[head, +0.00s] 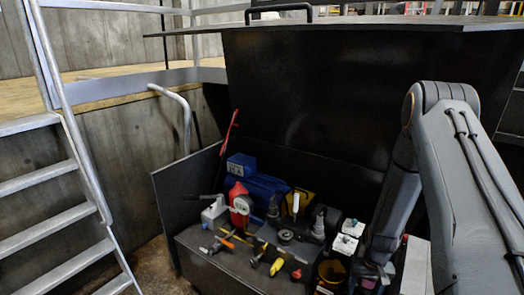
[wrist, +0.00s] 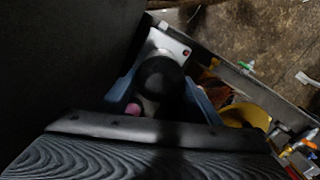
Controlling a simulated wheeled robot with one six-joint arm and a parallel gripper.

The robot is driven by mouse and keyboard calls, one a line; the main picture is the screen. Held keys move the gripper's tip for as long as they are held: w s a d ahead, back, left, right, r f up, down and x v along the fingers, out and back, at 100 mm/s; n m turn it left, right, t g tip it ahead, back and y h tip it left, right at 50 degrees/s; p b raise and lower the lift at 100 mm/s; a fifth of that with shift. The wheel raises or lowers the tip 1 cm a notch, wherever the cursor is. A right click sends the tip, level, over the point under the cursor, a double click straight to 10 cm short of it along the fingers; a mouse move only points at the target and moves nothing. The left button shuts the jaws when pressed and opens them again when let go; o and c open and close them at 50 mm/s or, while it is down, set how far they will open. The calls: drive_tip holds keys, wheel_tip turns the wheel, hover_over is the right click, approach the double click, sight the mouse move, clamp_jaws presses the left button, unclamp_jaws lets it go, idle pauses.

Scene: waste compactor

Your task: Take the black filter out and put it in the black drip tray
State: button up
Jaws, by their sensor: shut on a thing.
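The black filter (wrist: 158,76) is a dark rounded cylinder under a pale metal head (wrist: 166,42) in the wrist view. My gripper (wrist: 160,88) has its bluish fingers on both sides of it and is shut on it. The filter is at the metal head; whether it is still joined to it I cannot tell. In the head view my gripper (head: 372,272) is low at the right of the machine bay, partly hidden by my arm, and the filter cannot be made out there. I cannot pick out the black drip tray in either view.
A blue motor (head: 258,184), a red bottle (head: 238,203) and several valves crowd the bay left of my arm. A yellow container (wrist: 245,116) is close to the right of my gripper. A raised black lid (head: 310,95) is above. Metal stairs (head: 50,215) stand left.

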drive_tip(key=shift+w+n, duration=0.1)
drive_tip(key=shift+n, duration=0.3)
